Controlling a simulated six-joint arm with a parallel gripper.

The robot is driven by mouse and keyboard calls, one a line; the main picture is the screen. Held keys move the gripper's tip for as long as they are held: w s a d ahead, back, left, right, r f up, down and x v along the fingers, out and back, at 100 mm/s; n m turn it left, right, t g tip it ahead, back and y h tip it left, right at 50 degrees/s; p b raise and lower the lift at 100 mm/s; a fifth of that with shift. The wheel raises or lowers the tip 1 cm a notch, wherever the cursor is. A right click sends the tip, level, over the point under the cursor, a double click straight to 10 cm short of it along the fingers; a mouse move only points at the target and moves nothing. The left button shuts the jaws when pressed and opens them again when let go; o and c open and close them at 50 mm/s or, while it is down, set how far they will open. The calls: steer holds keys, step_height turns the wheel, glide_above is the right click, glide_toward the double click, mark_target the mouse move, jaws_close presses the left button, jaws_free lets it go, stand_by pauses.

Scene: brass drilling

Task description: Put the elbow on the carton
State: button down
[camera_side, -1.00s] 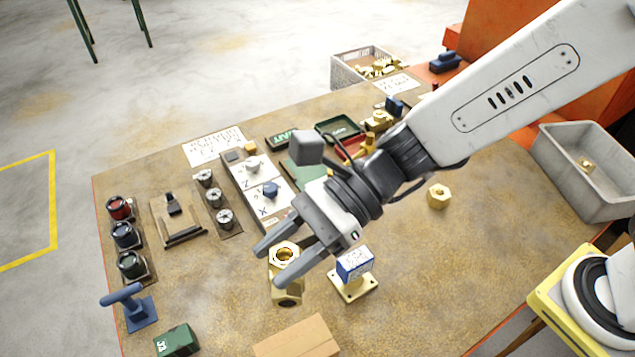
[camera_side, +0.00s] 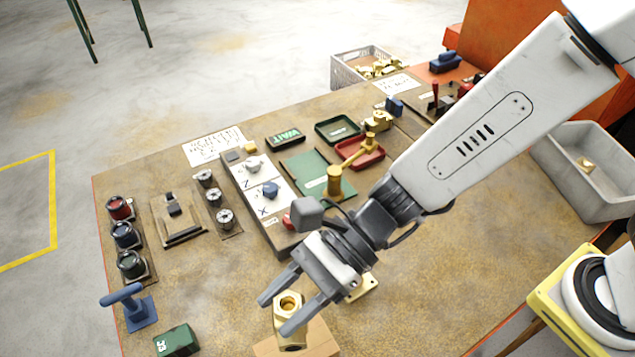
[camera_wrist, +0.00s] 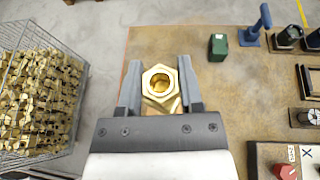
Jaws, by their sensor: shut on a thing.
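The brass elbow (camera_side: 290,330) is held between the two fingers of my gripper (camera_side: 276,316), with its hexagonal opening facing up. In the wrist view the elbow (camera_wrist: 162,77) shows its open hex end between the fingertips of my gripper (camera_wrist: 158,66). The flat brown carton (camera_side: 320,338) lies at the front edge of the side view, cut off by the picture. The elbow overlaps the carton there, above or at its top; I cannot tell if they touch. In the wrist view the carton is mostly hidden under the elbow and gripper.
A green block (camera_side: 177,340) and a blue T-shaped stand (camera_side: 138,307) are left of the carton. A brass base (camera_side: 362,289) is partly hidden behind my gripper. A wire crate of brass parts (camera_wrist: 38,88) stands off the table's edge. Table right of the carton is clear.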

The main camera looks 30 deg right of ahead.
steer(key=shift+f, duration=2.05)
steer(key=shift+f, duration=0.15)
steer(key=shift+f, duration=1.65)
steer(key=shift+f, duration=0.1)
steer(key=shift+c, duration=1.2)
jaws_free()
steer(key=v, duration=1.2)
